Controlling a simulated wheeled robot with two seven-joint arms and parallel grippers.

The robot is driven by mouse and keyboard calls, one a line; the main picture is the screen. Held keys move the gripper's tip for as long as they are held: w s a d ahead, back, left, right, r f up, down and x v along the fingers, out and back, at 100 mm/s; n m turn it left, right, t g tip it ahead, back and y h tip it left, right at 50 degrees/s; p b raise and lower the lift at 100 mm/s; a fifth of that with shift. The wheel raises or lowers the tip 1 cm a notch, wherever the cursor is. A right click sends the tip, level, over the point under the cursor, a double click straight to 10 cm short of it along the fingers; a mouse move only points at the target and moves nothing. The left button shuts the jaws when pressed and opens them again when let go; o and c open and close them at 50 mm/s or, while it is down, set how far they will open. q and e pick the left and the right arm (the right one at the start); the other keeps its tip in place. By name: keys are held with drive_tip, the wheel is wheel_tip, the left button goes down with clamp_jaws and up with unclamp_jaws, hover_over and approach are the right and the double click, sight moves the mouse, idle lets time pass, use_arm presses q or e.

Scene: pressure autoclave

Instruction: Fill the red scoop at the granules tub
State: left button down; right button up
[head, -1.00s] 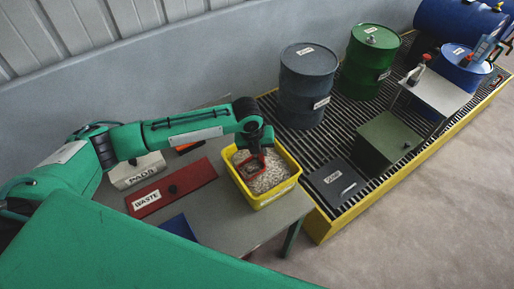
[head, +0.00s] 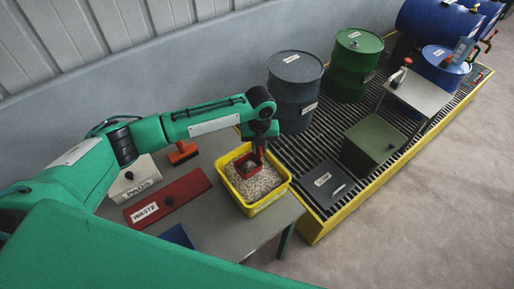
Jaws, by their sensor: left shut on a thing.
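The yellow granules tub (head: 277,198) stands at the right end of the grey table and holds pale granules (head: 264,183). My left gripper (head: 259,150) points down over the back part of the tub. It is shut on the red scoop (head: 248,168), which is at the granules inside the tub's rim. I cannot tell whether the scoop touches the granules or how much it holds. My right gripper is not in view.
A red WASTE box (head: 182,192), a white PADS box (head: 134,180) and an orange-headed brush (head: 182,153) are on the table (head: 215,222). The yellow-edged grated pallet (head: 330,225) with drums stands to the right.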

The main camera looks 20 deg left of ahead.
use_arm(q)
drive_tip(key=shift+w+d+r+p, duration=0.2)
drive_tip(key=shift+r+p, duration=0.35)
drive_tip(key=shift+r, duration=0.3)
drive_tip(key=shift+w+d+r+p, duration=0.1)
drive_tip(key=shift+w+r+p, duration=0.1)
drive_tip(key=shift+r+p, duration=0.5)
drive_tip(key=shift+w+d+r+p, duration=0.2)
drive_tip(key=shift+r+p, duration=0.2)
drive_tip(key=shift+r, duration=0.55)
